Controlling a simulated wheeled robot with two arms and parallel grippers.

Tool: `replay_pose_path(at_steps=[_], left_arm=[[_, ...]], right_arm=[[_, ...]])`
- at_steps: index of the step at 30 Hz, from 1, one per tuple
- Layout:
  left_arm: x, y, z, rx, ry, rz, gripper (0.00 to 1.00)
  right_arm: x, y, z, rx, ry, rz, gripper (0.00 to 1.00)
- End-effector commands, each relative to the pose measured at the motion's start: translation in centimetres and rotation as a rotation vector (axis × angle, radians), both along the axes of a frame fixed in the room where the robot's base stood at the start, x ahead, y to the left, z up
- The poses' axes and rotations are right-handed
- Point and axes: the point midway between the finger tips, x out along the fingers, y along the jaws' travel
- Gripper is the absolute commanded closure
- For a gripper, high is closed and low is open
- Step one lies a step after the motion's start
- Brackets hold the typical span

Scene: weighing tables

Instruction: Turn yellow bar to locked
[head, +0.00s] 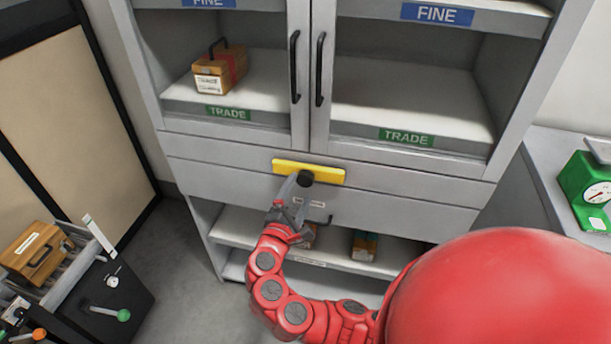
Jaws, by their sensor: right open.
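The yellow bar (325,173) lies nearly level across the grey cabinet front (400,181), just below the two glass doors. A round black knob (305,179) sits at its middle. My right gripper (297,187) is open, with its fingers reaching up to the knob from below. It is close to the knob, but I cannot tell whether it touches. The fingers cover part of the area just under the bar. My left gripper is out of view.
Black door handles (320,69) stand above the bar. A wooden box (219,68) sits on the left TRADE shelf. Boxes (364,245) stand on the open lower shelf. A green scale (587,187) is at right, and a black cart with a wooden box (37,254) is at left.

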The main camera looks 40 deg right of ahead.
Motion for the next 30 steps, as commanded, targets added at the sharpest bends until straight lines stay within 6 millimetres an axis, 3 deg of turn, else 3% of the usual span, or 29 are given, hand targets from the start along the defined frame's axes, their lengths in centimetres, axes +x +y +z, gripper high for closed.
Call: replay_pose_path(at_steps=[4,9,21,30], left_arm=[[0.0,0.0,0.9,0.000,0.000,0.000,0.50],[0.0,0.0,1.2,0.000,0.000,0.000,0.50],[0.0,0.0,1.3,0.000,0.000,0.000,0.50],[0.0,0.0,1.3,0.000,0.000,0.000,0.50]], right_arm=[[1.6,-2.7,0.2,0.001,0.002,-0.008,0.14],[3.0,-4.2,0.1,0.001,0.000,-0.003,0.14],[3.5,-4.8,-0.1,-0.002,0.001,0.001,0.14],[3.5,-4.8,-0.1,-0.001,0.002,0.001,0.68]])
